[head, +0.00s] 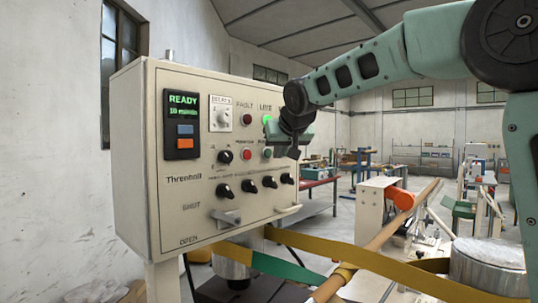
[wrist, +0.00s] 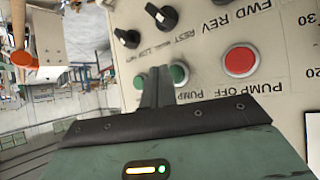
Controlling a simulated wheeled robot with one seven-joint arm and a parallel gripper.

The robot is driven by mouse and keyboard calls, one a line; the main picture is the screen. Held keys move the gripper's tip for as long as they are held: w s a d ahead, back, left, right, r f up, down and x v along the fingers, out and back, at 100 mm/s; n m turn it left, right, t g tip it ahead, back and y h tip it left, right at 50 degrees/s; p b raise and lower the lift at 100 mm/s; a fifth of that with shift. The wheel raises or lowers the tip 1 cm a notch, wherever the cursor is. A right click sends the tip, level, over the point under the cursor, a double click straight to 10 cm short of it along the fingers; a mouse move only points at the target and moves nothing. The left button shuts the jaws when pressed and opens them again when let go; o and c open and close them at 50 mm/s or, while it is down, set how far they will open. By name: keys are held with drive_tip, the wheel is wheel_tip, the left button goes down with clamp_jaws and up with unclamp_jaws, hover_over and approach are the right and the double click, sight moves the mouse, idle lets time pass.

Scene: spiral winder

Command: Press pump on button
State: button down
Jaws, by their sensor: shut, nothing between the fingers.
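The control panel (head: 210,190) is a beige box on the left in the head view. Its red pump off button (head: 246,155) shows clearly, and a green button (head: 267,153) sits to its right. In the wrist view the red button (wrist: 240,61) is marked PUMP OFF. Green (wrist: 179,74) shows on both sides of my fingers beside a partly covered PUMP label; I cannot tell whether it is one button or two. My gripper (head: 293,153) is shut and empty, its tips over the green area (wrist: 157,70). Contact cannot be told.
Several black knobs (head: 270,182) and a handle (head: 288,210) stick out below the buttons. A lit green lamp (head: 267,120) and a READY display (head: 182,124) sit higher up. A yellow belt (head: 350,258) runs below the panel.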

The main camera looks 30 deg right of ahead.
drive_tip(key=shift+w+a, duration=0.15)
drive_tip(key=shift+w, duration=0.25)
drive_tip(key=shift+w+a, duration=0.15)
drive_tip(key=shift+w, duration=0.2)
idle(0.9)
drive_tip(key=shift+s, duration=0.1)
drive_tip(key=shift+s+d+b, duration=0.3)
drive_tip(key=shift+s+b, duration=0.05)
drive_tip(key=shift+s, duration=0.3)
drive_tip(key=shift+s, duration=0.1)
drive_tip(key=s, duration=0.1)
drive_tip(key=s+d, duration=0.1)
drive_tip(key=s, duration=0.1)
drive_tip(key=s+d, duration=0.1)
drive_tip(key=shift+s+b, duration=0.2)
drive_tip(key=shift+b, duration=0.15)
idle(0.8)
